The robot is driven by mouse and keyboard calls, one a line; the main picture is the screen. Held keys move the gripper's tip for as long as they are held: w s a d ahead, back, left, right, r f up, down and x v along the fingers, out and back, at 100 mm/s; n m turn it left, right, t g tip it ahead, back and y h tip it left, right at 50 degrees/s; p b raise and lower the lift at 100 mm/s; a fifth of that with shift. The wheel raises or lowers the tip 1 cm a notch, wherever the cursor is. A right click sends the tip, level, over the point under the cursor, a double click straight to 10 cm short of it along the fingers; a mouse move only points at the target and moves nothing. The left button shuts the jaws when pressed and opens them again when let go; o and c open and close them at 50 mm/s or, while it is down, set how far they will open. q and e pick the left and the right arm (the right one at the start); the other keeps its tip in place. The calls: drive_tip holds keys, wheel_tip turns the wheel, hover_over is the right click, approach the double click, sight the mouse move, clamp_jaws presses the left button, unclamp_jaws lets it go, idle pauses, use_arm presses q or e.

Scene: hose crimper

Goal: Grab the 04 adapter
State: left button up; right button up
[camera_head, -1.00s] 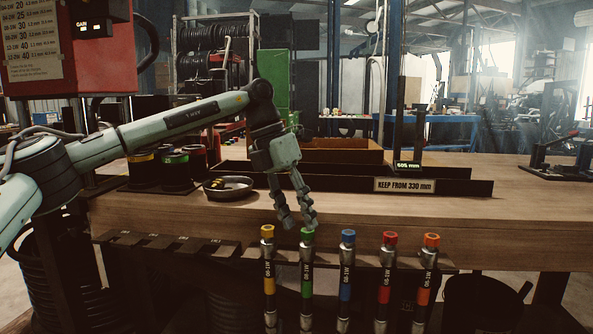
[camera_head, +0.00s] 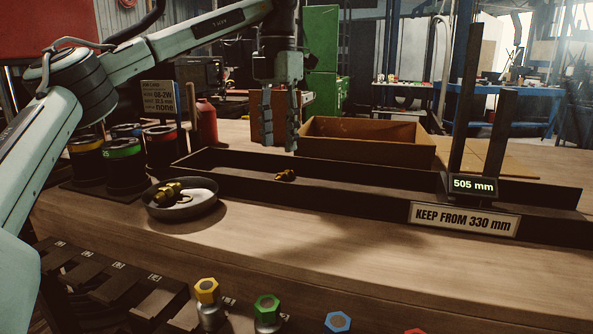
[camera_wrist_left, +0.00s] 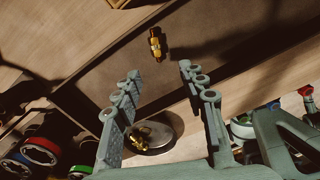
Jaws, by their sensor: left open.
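A small brass fitting (camera_head: 285,175) lies alone in the long dark tray (camera_head: 345,188) on the bench; it also shows in the wrist view (camera_wrist_left: 156,44), beyond the fingertips. More brass fittings (camera_head: 171,192) lie in a round metal dish (camera_head: 209,207), left of the tray's front. I cannot read a size mark on any fitting, so I cannot tell which is the 04 adapter. My left gripper (camera_head: 280,145) is open and empty, pointing down above the tray area. The wrist view shows its fingers (camera_wrist_left: 160,75) apart, with nothing between them. My right gripper is not in view.
Coloured spools (camera_head: 121,150) stand at the left. An open brown box (camera_head: 370,150) sits behind the tray. An upright stand with a 505 mm display (camera_head: 473,187) rises at the right.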

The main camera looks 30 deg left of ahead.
sight(278, 176)
use_arm(q)
drive_tip(key=f, duration=0.3)
drive_tip(key=shift+s+a, duration=0.1)
drive_tip(key=shift+s, duration=0.15)
wheel_tip(278, 176, down, 4)
drive_tip(key=shift+w+f+p, duration=0.1)
drive_tip(key=shift+p, duration=0.2)
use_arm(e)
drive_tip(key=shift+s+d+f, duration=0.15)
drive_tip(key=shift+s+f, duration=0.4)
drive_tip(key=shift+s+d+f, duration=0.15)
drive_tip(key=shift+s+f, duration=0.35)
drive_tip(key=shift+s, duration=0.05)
use_arm(q)
drive_tip(key=shift+c, duration=0.5)
clamp_jaws()
